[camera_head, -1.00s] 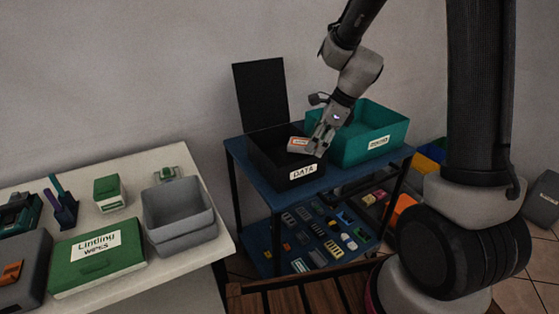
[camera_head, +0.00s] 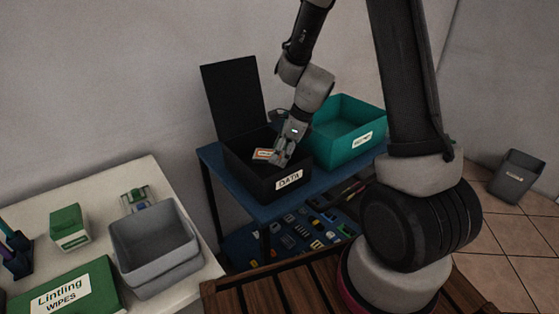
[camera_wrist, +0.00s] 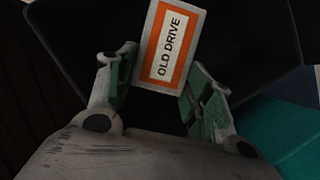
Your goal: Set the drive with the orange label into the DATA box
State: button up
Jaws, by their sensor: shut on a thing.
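The drive with the orange label (camera_wrist: 168,47) reads "OLD DRIVE" in the wrist view, between my fingertips. In the head view the drive (camera_head: 265,154) shows at the mouth of the DATA box. My gripper (camera_head: 281,153) is shut on it and reaches down into the box opening; the wrist view also shows my gripper (camera_wrist: 163,85). The DATA box (camera_head: 248,180) is black, with its lid standing open at the back and a white label in front. Whether the drive touches the box floor is hidden.
A teal bin (camera_head: 352,149) stands right beside the DATA box on the blue shelf (camera_head: 207,153). Small parts lie on the lower shelf. A white table (camera_head: 95,188) at left holds a grey tray (camera_head: 155,245) and a green wipes box (camera_head: 68,295). A dark bin (camera_head: 517,176) stands on the floor at right.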

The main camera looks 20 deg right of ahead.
jog(key=shift+f, duration=1.4)
jog(key=shift+f, duration=0.6)
jog(key=o, duration=0.8)
jog(key=v, duration=1.3)
jog(key=s+d+r+n+h, duration=0.1)
jog(key=s+d+r+n, duration=0.1)
jog(key=s+r+n, duration=0.3)
jog(key=s+d+r+n+t+h, duration=0.1)
jog(key=s+r+n, duration=0.4)
jog(key=s+n, duration=0.5)
jog(key=s+d+r+n+t+h, duration=0.1)
jog(key=s+d+r+n+h, duration=0.1)
jog(key=s+d+r+n, duration=0.2)
jog(key=shift+s+r+n, duration=0.35)
jog(key=shift+s+n, duration=0.25)
jog(key=shift+n, duration=0.15)
jog(key=shift+s+r+n, duration=0.3)
jog(key=shift+s+n, duration=0.35)
jog(key=shift+n, duration=0.05)
jog(key=shift+s+r+n, duration=0.35)
jog(key=shift+s+n, duration=0.25)
jog(key=shift+n, duration=0.15)
